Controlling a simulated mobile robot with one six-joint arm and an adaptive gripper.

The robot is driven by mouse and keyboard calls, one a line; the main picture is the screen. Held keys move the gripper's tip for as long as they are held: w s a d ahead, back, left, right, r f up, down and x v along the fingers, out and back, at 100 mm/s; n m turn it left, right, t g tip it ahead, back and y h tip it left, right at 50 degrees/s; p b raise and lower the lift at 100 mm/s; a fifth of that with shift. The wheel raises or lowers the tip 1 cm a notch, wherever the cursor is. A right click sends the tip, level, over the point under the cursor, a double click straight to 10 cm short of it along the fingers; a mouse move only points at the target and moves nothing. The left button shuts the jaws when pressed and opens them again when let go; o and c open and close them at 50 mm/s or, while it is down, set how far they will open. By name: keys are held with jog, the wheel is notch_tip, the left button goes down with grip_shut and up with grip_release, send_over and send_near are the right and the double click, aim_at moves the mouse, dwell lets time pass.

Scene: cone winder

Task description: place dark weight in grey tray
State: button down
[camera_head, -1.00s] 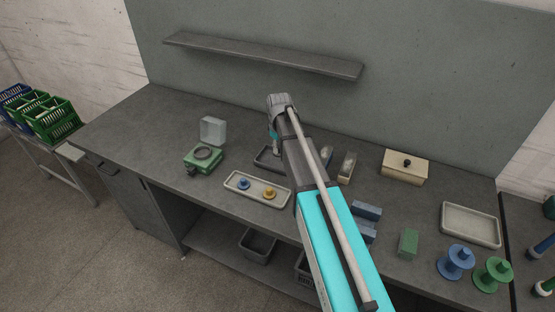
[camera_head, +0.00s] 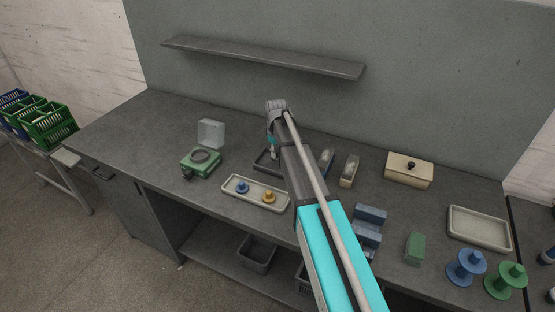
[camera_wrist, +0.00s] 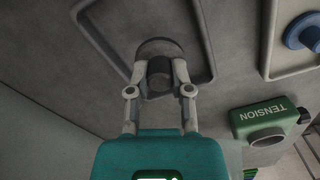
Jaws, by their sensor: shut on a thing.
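My gripper (camera_wrist: 159,72) is shut on the dark weight (camera_wrist: 160,49), a dark round piece with a narrower knob between the fingertips. In the wrist view the weight overlaps the inside and near rim of the grey tray (camera_wrist: 208,45). I cannot tell whether it touches the tray floor or hangs just above it. In the head view the grey tray (camera_head: 258,166) lies on the bench, partly hidden behind my arm. The weight is not clearly seen there.
A pale tray (camera_head: 232,193) with a blue and a yellow piece lies in front of the grey tray. A green tension device (camera_head: 200,163) stands to the left. Blue and green blocks, spools and an empty pale tray (camera_head: 479,245) are on the right. A shelf (camera_head: 260,57) is above.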

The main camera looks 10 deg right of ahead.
aim_at(276, 165)
jog(key=shift+w+f, duration=0.1)
jog(key=shift+w+f+b, duration=0.35)
jog(key=shift+f+b, duration=0.15)
jog(key=shift+b, duration=0.15)
jog(key=shift+f+b, duration=1.4)
jog(key=shift+f, duration=0.15)
jog(key=c, duration=0.5)
grip_release()
jog(key=shift+c, duration=0.2)
notch_tip(276, 165, up, 12)
jog(key=p, duration=1.2)
jog(key=shift+r, duration=0.2)
